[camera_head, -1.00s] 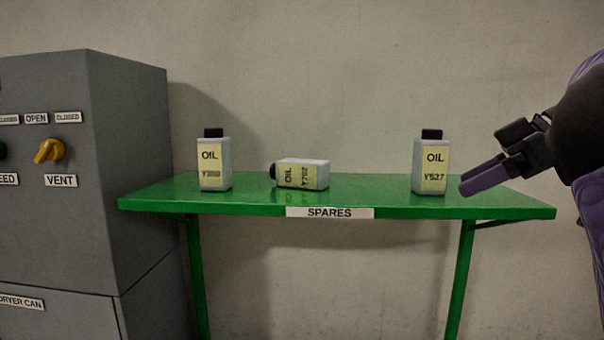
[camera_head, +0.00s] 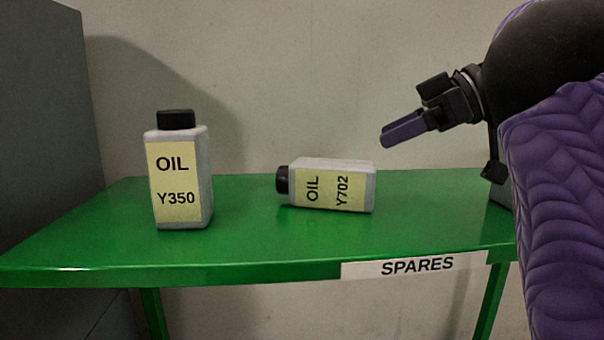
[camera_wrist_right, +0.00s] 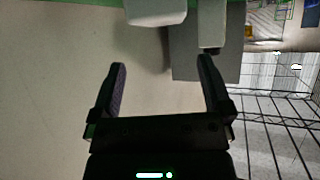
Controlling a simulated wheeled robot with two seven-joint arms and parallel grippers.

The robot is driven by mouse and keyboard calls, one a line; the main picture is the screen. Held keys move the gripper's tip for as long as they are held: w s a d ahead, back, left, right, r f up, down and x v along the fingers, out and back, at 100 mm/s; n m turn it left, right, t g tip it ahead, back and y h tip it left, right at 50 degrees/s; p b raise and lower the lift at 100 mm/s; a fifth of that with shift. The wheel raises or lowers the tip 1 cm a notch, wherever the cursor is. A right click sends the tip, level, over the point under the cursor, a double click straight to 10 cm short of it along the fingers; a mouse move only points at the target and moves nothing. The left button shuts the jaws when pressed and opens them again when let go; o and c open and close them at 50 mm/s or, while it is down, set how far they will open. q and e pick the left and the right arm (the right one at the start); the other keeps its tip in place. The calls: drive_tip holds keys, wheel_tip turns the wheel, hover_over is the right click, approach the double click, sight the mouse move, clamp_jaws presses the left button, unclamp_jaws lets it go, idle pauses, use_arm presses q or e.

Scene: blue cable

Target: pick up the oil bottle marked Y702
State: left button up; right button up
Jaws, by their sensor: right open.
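The oil bottle marked Y702 (camera_head: 332,185) lies on its side on the green shelf, its black cap pointing left and its label facing me. My right gripper (camera_head: 384,140) is open and empty, above and to the right of this bottle and apart from it. In the right wrist view the open fingers (camera_wrist_right: 162,65) have nothing between them. A pale bottle-like shape at the top edge of that view is cut off and its label cannot be read. My left gripper is not in view.
An upright oil bottle marked Y350 (camera_head: 178,170) stands on the green shelf (camera_head: 240,245) to the left. A SPARES label (camera_head: 415,266) is on the shelf's front edge. A grey cabinet (camera_head: 40,120) stands at the left. Shelf space between the bottles is clear.

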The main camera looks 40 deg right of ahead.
sight(330, 162)
drive_tip(key=x, duration=0.3)
drive_tip(key=shift+s+a+f, duration=0.1)
drive_tip(key=shift+a+f, duration=0.1)
drive_tip(key=shift+a, duration=0.25)
drive_tip(key=p+x, duration=0.1)
drive_tip(key=x, duration=0.4)
drive_tip(key=shift+w, duration=0.35)
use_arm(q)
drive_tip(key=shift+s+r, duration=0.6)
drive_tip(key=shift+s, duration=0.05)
use_arm(e)
drive_tip(key=shift+s+d, duration=0.1)
